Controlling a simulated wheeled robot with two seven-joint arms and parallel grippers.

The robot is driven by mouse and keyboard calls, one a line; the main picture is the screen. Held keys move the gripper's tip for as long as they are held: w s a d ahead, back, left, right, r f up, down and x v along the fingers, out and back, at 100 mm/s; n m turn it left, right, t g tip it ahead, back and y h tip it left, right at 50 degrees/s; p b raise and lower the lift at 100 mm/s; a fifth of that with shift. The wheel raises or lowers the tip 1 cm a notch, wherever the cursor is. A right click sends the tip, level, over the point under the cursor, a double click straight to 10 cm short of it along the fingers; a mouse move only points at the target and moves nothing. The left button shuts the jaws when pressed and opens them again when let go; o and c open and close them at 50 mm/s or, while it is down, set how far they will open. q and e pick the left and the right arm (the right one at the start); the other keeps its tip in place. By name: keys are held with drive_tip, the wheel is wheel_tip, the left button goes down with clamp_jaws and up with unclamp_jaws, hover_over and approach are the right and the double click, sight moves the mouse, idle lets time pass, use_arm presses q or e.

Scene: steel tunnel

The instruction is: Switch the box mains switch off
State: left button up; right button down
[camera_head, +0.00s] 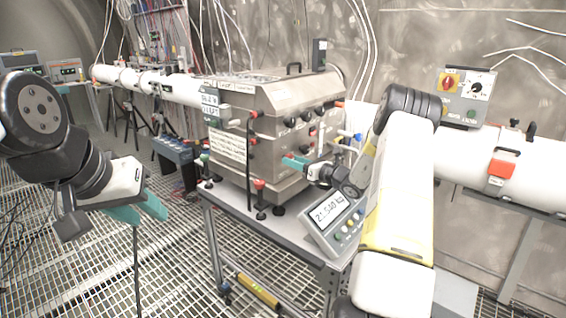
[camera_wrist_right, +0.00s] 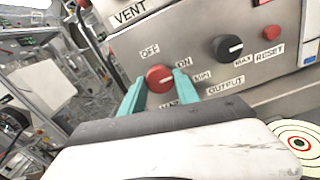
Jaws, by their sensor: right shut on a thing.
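The steel box (camera_head: 300,103) stands on a grey table in the head view. In the right wrist view, its red round mains switch (camera_wrist_right: 159,78) sits on the front panel, between OFF at upper left and ON at upper right. A pale mark shows on the knob, but I cannot tell its exact direction. My right gripper (camera_head: 295,161) is at the panel, and its teal fingers (camera_wrist_right: 160,92) are shut on the knob from both sides. In the head view the gripper hides the knob. My left gripper (camera_head: 142,209) is open and empty, left of the table.
A black output knob (camera_wrist_right: 228,47) and a red reset button (camera_wrist_right: 271,33) are right of the switch. A display unit (camera_head: 333,217) stands at the table's front edge. A wall box (camera_head: 465,97) carries a red-and-yellow switch. White pipes run behind. Grating is clear at lower left.

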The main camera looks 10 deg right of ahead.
drive_tip(key=shift+n, duration=8.9)
drive_tip(key=c, duration=0.9)
unclamp_jaws()
drive_tip(key=shift+d, duration=0.1)
